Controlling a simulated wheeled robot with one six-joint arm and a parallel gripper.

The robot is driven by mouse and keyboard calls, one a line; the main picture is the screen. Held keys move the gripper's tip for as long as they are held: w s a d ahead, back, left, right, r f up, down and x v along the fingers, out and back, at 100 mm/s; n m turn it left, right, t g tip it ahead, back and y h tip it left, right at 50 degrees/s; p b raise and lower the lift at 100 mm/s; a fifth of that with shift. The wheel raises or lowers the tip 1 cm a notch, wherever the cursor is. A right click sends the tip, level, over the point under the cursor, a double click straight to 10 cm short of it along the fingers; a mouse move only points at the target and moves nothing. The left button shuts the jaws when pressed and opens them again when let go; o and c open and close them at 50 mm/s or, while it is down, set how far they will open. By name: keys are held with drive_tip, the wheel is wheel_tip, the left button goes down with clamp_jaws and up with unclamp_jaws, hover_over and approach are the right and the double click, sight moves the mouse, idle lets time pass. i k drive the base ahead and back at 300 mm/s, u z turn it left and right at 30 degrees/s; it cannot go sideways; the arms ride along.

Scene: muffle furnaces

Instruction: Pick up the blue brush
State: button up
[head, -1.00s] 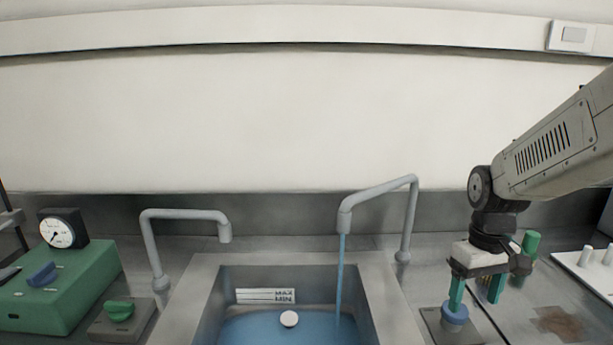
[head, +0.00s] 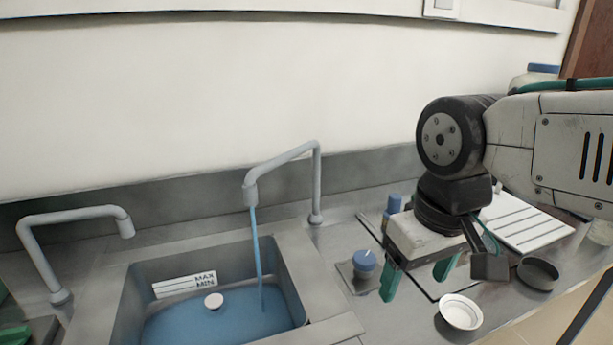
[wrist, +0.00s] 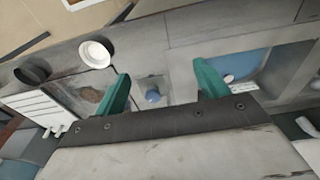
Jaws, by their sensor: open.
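No blue object in these views is clearly a brush. A small upright blue piece (head: 393,204) stands on the counter behind my gripper, partly hidden by it; I cannot tell whether it is the brush. My gripper (head: 418,276) points down above the counter, right of the sink, its green fingers apart and nothing seen between them. In the wrist view my gripper (wrist: 161,72) is also open. A blue knob (head: 364,260) on a grey base sits left of the fingers; it shows between them in the wrist view (wrist: 153,96), apart from both.
The sink (head: 330,331) holds blue water under a running tap (head: 318,185). A second tap (head: 75,217) stands left. A white dish (head: 461,312), a dark dish (head: 538,272) and a white slatted tray (head: 525,228) lie right of my gripper.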

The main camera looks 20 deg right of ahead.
sight(395, 202)
drive_tip(key=u, duration=0.05)
drive_tip(key=k, duration=0.95)
drive_tip(key=z, duration=0.55)
drive_tip(key=i, duration=0.45)
